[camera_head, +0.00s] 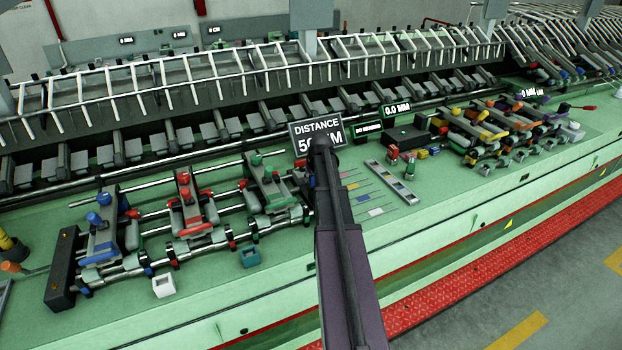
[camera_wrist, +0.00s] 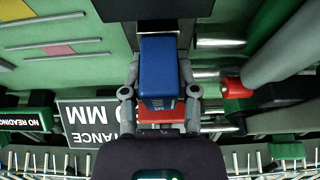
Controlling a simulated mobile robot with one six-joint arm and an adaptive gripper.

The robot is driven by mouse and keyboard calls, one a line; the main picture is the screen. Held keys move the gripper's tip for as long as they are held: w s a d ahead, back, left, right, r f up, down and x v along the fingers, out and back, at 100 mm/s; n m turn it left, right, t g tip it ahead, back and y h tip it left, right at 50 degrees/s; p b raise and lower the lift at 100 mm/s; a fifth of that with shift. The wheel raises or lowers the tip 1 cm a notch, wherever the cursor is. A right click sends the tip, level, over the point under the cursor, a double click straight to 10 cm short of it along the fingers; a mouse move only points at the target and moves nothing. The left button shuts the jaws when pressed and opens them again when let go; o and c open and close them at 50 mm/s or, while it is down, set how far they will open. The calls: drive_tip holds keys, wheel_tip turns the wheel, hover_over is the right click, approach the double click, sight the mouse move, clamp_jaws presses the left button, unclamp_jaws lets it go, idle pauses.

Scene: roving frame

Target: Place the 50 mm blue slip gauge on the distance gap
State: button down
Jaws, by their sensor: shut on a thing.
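In the wrist view the blue slip gauge (camera_wrist: 158,68) is a blue block with small markings near its lower edge. My gripper (camera_wrist: 160,92) is shut on it, with a grey finger on either side. A red surface shows just below the block. In the head view my arm hides the gauge and the fingertips. A sign (camera_head: 316,128) reading "DISTANCE" and a partly covered "50" figure in MM stands behind my arm's end; it shows upside down in the wrist view (camera_wrist: 90,122). I cannot tell which opening is the distance gap.
Left of my arm stand roller assemblies with blue (camera_head: 104,218), red (camera_head: 186,195) and green (camera_head: 265,180) knobs. Right of it are coloured marks (camera_head: 362,198) and a grey tray (camera_head: 383,174). Green bench top is bare at the front right. Metal bars cross the wrist view's right side.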

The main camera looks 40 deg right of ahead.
drive_tip(key=shift+c, duration=1.8)
unclamp_jaws()
drive_tip(key=p+v, duration=1.1)
drive_tip(key=v, duration=0.1)
drive_tip(key=shift+r, duration=0.1)
